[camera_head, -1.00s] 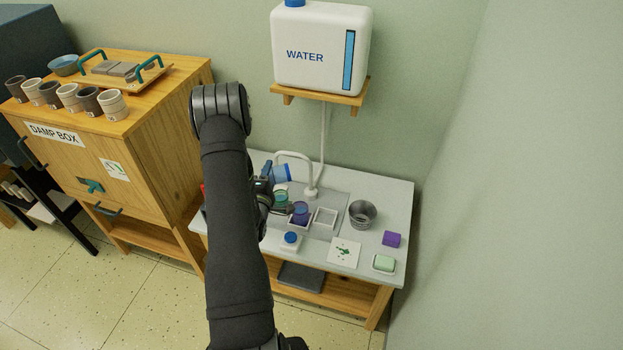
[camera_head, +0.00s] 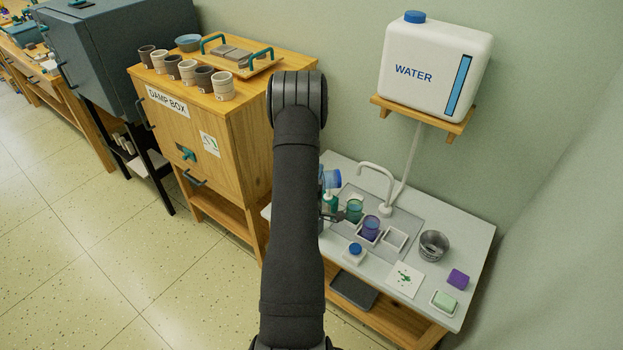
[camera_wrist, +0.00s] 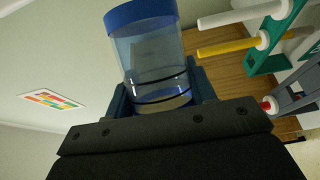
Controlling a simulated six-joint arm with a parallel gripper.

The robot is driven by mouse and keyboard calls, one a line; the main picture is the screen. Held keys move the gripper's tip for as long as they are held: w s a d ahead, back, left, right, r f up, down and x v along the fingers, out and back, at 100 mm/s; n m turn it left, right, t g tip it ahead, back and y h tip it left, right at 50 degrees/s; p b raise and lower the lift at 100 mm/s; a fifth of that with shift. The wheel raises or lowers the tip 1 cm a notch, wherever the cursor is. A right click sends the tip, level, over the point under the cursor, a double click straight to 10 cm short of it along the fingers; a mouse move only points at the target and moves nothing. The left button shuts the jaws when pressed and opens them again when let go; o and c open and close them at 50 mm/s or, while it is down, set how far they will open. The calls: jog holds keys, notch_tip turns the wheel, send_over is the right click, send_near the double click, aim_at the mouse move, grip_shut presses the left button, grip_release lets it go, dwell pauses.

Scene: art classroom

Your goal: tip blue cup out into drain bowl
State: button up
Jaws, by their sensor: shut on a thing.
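The blue cup (camera_wrist: 145,52), clear-blue with a bright blue rim and dark bands, stands between the fingers of my gripper (camera_wrist: 162,98) in the wrist view. My gripper is shut on it. A grey metal bowl (camera_head: 433,246), apparently the drain bowl, stands on the right part of the counter, well away from the cup. I cannot tell whether the cup holds liquid.
A green cup (camera_head: 354,211) and a purple cup (camera_head: 371,227) stand near the tap (camera_head: 386,190).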

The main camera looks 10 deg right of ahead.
jog(key=s+d+f+m+g+h, duration=0.2)
jog(key=d+f+m+g+h, duration=0.15)
jog(key=d, duration=0.65)
jog(key=s+d+f+m+g+h, duration=0.2)
jog(key=d+f+m+h, duration=0.15)
jog(key=d, duration=0.75)
jog(key=s+d+f+m+g, duration=0.2)
jog(key=s+d+m, duration=0.5)
jog(key=d+m, duration=0.2)
jog(key=s+d+f+m+g+y, duration=0.1)
jog(key=s+d+f+m+g, duration=0.1)
jog(key=s+d+m, duration=0.6)
jog(key=d+m+g, duration=0.1)
jog(key=m, duration=0.1)
jog(key=shift+d+f+m+y, duration=0.25)
jog(key=shift+d+m+y, duration=0.05)
jog(key=shift+d, duration=0.05)
jog(key=shift+w+a+g, duration=0.1)
jog(key=shift+g, duration=0.15)
